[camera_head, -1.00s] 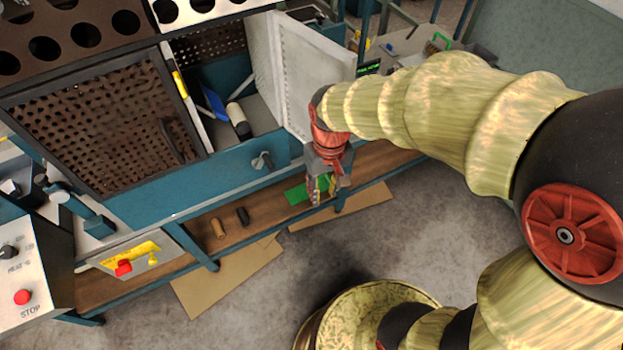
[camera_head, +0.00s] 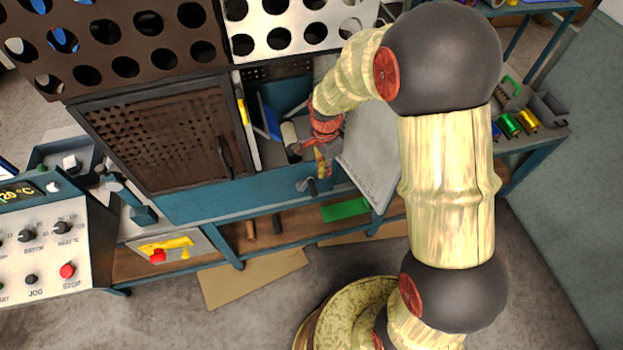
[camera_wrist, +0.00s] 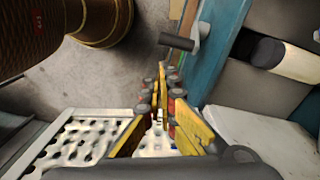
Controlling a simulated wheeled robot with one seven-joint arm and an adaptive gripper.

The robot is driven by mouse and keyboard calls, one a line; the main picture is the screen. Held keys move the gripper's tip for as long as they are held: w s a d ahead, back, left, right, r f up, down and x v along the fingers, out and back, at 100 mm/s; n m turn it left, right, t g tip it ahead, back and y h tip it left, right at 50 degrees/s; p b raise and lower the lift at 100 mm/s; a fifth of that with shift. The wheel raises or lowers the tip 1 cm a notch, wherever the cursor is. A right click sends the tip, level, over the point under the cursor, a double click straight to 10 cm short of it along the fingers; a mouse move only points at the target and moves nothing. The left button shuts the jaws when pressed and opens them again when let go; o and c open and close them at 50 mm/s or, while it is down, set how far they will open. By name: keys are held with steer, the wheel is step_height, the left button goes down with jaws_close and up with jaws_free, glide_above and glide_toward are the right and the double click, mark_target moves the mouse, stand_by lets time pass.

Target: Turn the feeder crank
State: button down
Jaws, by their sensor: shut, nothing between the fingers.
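The feeder crank (camera_head: 306,185) sticks out from the front of the teal machine frame, below the open compartment. In the wrist view its dark cylindrical handle (camera_wrist: 177,42) and light grey arm (camera_wrist: 200,36) show against the teal beam, just beyond my fingertips. My gripper (camera_head: 322,172) hangs close to the crank, slightly above and to its right in the head view. In the wrist view my gripper (camera_wrist: 165,72) has its yellow fingers shut with nothing between them. A small gap seems to lie between the fingertips and the handle.
A grey door (camera_head: 372,165) stands open right beside my gripper. A dark-and-white roller (camera_wrist: 283,57) lies in the compartment. A perforated brown door (camera_head: 165,140) is to the left. A control box (camera_head: 55,255) stands at the lower left. Open floor lies in front.

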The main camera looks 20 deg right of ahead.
mark_target(313, 190)
step_height(313, 190, down, 10)
steer(key=m+b, duration=0.1)
steer(key=m, duration=0.2)
steer(key=shift+w+d, duration=0.15)
steer(key=shift+w, duration=0.15)
steer(key=shift+a+r+h+b, duration=0.5)
steer(key=shift+h+b, duration=0.2)
steer(key=shift+b, duration=0.5)
steer(key=a+h+b, duration=0.1)
steer(key=b, duration=0.1)
steer(key=a+h+b, duration=0.1)
steer(key=h+b, duration=0.1)
steer(key=b, duration=0.1)
steer(key=shift+a+r, duration=0.3)
steer(key=shift+a, duration=0.05)
steer(key=shift+a+r+b, duration=0.3)
steer(key=shift+a+b, duration=0.35)
steer(key=shift+b, duration=0.4)
steer(key=a+b, duration=0.4)
steer(key=a, duration=0.2)
steer(key=shift+a+f, duration=0.4)
steer(key=shift+f, duration=0.05)
